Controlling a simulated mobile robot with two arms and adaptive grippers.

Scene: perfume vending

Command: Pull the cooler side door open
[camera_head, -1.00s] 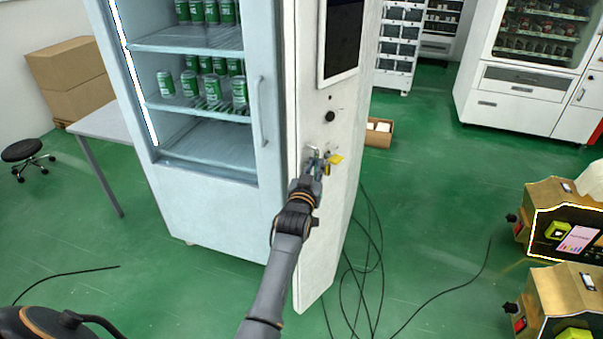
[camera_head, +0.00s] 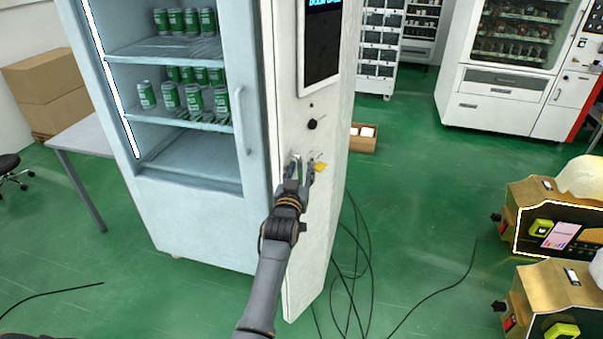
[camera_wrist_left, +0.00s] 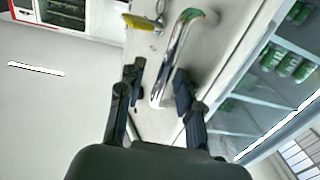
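The white cooler (camera_head: 200,215) stands left of centre, with a glass front and a long pale handle (camera_head: 240,120). Its side door is the white panel (camera_head: 285,110) on the right, with a screen, a black knob and a small chrome handle (camera_head: 296,161). A yellow key tag (camera_head: 320,167) hangs beside that handle. My left gripper (camera_head: 301,172) is at the chrome handle. In the left wrist view my left gripper (camera_wrist_left: 158,94) is open, with the chrome handle (camera_wrist_left: 176,50) between its fingers and a gap visible on both sides. My right gripper is not in view.
Black cables (camera_head: 350,270) lie on the green floor by the cooler's foot. Two gold machines (camera_head: 560,200) stand at the lower right, and a grey table (camera_head: 85,135) is on the left. A cardboard box (camera_head: 362,143) sits behind the panel. Green floor between is open.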

